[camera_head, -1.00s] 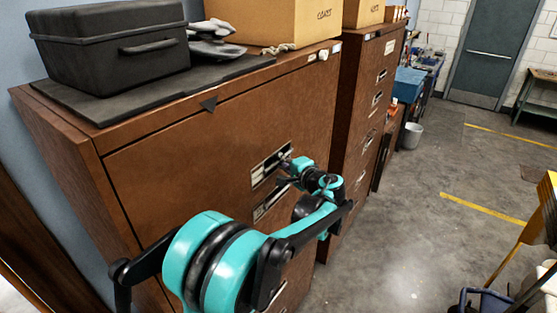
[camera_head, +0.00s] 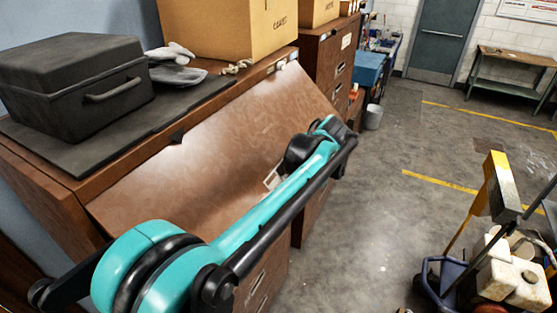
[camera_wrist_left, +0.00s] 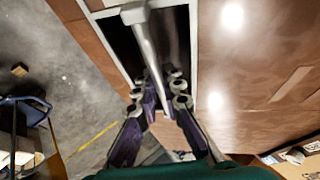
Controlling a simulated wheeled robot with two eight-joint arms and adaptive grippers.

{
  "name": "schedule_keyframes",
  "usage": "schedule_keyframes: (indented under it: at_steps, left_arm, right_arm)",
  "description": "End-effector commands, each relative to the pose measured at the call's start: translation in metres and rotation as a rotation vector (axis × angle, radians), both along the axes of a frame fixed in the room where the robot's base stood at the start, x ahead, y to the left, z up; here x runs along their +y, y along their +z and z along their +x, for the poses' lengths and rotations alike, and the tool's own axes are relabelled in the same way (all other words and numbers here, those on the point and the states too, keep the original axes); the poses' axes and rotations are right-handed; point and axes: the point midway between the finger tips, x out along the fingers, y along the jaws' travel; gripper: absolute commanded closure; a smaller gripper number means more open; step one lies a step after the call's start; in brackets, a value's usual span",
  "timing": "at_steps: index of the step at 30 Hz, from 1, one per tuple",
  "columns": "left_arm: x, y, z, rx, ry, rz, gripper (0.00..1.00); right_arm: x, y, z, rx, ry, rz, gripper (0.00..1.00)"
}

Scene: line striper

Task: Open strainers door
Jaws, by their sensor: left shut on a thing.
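The strainers door is the wide brown front panel (camera_head: 215,150) of the near cabinet. It is swung out from the cabinet face, its lower part out toward the aisle. My left arm reaches across it in the head view, and the gripper's fingertips are hidden there. In the left wrist view my left gripper (camera_wrist_left: 162,100) is shut on the pale metal handle (camera_wrist_left: 143,35), which sits in a framed dark recess. The brown panel also fills the right of that view (camera_wrist_left: 255,65). My right gripper is not in view.
A black case (camera_head: 75,75) and a cardboard box (camera_head: 230,28) stand on the cabinet's top. A second brown cabinet (camera_head: 325,60) stands beyond. A yellow-posted cart (camera_head: 497,185) with white containers is at right. The concrete floor between is largely clear.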

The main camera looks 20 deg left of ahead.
Motion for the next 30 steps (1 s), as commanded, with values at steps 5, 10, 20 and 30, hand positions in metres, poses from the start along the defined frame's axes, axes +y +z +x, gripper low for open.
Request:
schedule_keyframes:
  at_steps: [5, 10, 20, 30]
  left_arm:
    - [-0.027, 0.04, -0.002, 0.003, -0.004, -0.037, 1.0]
    - [-0.043, 0.075, -0.003, 0.003, -0.002, -0.037, 1.0]
    - [-0.058, 0.134, -0.004, 0.003, 0.0, -0.036, 1.0]
    - [-0.06, 0.164, -0.004, 0.003, 0.0, -0.036, 1.0]
  right_arm:
    - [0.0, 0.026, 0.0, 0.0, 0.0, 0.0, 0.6]
    - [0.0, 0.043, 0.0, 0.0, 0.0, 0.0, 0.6]
    - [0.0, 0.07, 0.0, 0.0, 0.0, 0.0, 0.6]
    - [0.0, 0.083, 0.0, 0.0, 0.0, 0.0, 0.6]
